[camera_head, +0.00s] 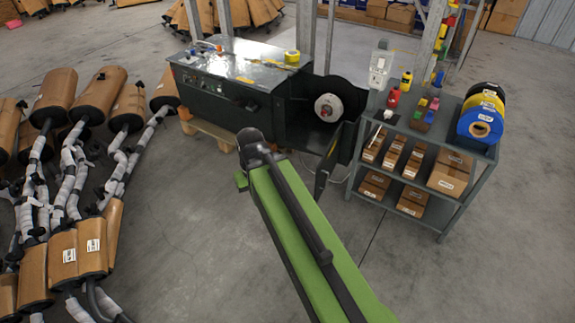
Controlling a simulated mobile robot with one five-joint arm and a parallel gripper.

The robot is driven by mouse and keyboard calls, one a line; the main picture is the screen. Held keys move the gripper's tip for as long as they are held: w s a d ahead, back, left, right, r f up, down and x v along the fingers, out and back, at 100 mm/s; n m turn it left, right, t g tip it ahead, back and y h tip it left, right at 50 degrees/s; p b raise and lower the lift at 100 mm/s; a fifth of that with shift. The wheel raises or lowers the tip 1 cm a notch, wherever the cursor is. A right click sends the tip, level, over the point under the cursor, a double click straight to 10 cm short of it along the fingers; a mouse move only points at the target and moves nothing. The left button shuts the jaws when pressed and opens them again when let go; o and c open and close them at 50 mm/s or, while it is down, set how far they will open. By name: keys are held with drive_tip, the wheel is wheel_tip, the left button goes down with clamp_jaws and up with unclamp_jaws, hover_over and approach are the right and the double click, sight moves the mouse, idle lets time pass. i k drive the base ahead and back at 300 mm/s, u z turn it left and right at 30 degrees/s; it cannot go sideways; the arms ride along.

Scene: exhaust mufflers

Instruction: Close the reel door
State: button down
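The black strapping machine (225,95) stands at the back centre. Its reel compartment, on the machine's right side, is open and shows a reel with a pale hub (329,107). A narrow dark panel (328,162), seen nearly edge-on, sticks out from the compartment's front toward me; it looks like the reel door, standing open. My green arm reaches up from the lower right. The dark end of my arm, with my gripper (256,146), is in front of the machine, left of the panel and apart from it in the picture. Its fingers cannot be made out.
A grey shelf cart (447,208) with boxes, bottles and tape rolls (481,118) stands close right of the compartment. Wrapped mufflers (75,95) cover the floor at left. Grey floor (190,220) is clear in front of the machine. A metal post rises behind the machine.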

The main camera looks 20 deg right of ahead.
sight(326, 167)
drive_tip(key=z, duration=0.05)
drive_tip(key=i, duration=1)
drive_tip(key=u, duration=0.1)
